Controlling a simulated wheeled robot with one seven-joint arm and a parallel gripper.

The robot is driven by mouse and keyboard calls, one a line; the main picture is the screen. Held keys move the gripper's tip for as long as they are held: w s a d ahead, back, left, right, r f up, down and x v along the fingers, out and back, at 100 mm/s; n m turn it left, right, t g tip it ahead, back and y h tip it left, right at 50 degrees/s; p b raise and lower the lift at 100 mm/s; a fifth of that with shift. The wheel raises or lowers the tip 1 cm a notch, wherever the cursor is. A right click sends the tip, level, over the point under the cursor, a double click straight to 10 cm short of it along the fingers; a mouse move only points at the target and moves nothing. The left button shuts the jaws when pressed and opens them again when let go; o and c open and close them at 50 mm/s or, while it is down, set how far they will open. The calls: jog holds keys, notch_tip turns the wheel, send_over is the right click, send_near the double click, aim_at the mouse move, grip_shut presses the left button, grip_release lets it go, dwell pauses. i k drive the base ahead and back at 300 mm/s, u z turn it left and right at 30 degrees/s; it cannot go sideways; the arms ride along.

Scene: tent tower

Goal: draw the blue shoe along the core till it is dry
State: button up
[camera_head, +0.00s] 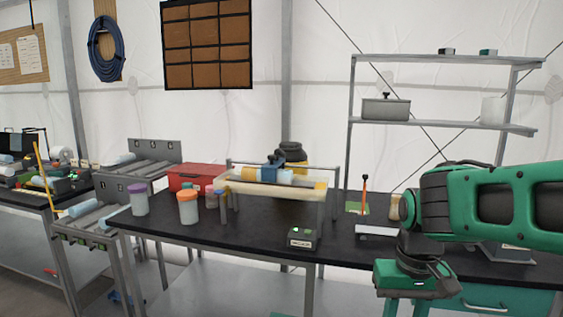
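The core (248,173) is a pale, banded cylinder lying level in a cream trough (265,188) on a metal stand on the black bench. The blue shoe (272,162) sits on the core near its middle, dark blue with a dark upper part. I cannot tell from here whether the core's surface is wet. My gripper (406,307) hangs pointing down at the lower right, in front of the bench and well apart from the shoe. Its two fingers look spread with nothing between them. Their tips are cut off by the picture's bottom edge.
A small dark box with a green light (303,238) stands before the trough. A purple-lidded jar (139,200) and an orange-lidded jar (188,208) stand left of it. A red case (195,178) lies behind.

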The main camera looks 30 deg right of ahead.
aim_at(269, 171)
jog(key=k, duration=0.9)
jog(key=u, duration=0.35)
jog(key=i, duration=2.05)
jog(key=z, duration=0.6)
